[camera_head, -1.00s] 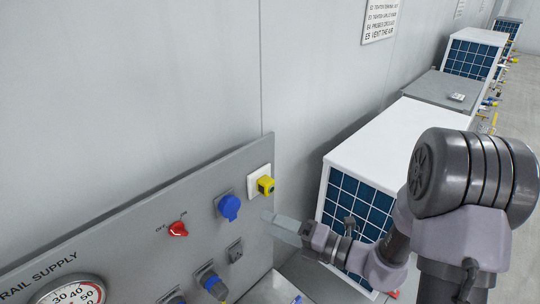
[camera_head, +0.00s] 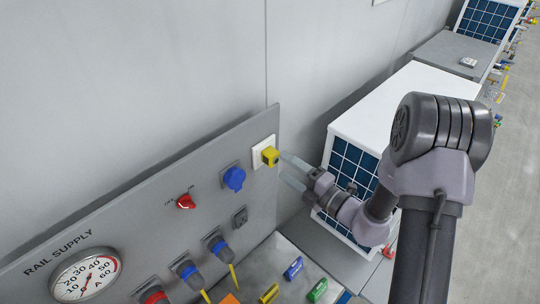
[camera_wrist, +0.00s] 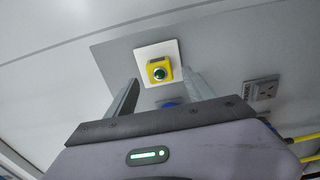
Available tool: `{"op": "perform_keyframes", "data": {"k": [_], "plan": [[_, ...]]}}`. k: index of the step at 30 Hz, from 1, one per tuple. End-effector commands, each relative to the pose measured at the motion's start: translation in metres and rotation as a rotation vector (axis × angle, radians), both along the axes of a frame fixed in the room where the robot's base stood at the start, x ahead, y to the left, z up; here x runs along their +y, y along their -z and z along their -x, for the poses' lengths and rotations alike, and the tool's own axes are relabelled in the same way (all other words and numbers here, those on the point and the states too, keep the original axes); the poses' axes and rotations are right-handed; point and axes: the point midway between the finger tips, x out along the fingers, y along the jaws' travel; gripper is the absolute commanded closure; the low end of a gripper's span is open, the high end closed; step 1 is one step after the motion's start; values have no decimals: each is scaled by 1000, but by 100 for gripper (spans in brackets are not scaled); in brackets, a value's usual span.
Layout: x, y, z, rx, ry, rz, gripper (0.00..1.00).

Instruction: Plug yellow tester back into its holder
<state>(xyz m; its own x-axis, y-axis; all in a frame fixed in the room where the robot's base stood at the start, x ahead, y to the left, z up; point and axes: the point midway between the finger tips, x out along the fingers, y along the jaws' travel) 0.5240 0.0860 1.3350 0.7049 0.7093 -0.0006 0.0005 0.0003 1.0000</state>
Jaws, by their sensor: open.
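The yellow tester (camera_head: 270,156) sits on a white square holder plate (camera_head: 258,152) at the upper right of the grey panel. In the wrist view the tester (camera_wrist: 160,70) shows a round green-centred face and a small dark window, on its white plate (camera_wrist: 143,53). My gripper (camera_head: 284,170) is open and empty, just right of the tester in the head view. In the wrist view its two fingers (camera_wrist: 160,92) stand to either side, below the tester, and do not touch it visibly. How deep the tester sits in the holder cannot be told.
The grey panel (camera_head: 215,165) bears a blue socket (camera_head: 234,179), a red knob (camera_head: 186,202), a gauge (camera_head: 86,276) and several cabled plugs. A shelf below holds a blue block (camera_head: 293,268) and a green block (camera_head: 317,290). A white unit (camera_head: 385,110) stands behind my arm.

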Motion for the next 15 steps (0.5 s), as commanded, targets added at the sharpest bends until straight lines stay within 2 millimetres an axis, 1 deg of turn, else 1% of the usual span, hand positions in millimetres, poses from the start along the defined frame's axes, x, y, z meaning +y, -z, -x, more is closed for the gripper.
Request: {"op": "perform_keyframes", "data": {"k": [3,7,12,15], "plan": [[14,-1,-12,-1,-4,1,38],[26,-2,-24,0,-3,0,38],[36,-1,-35,-1,-3,1,38],[38,-1,-38,0,0,0,38]]}}
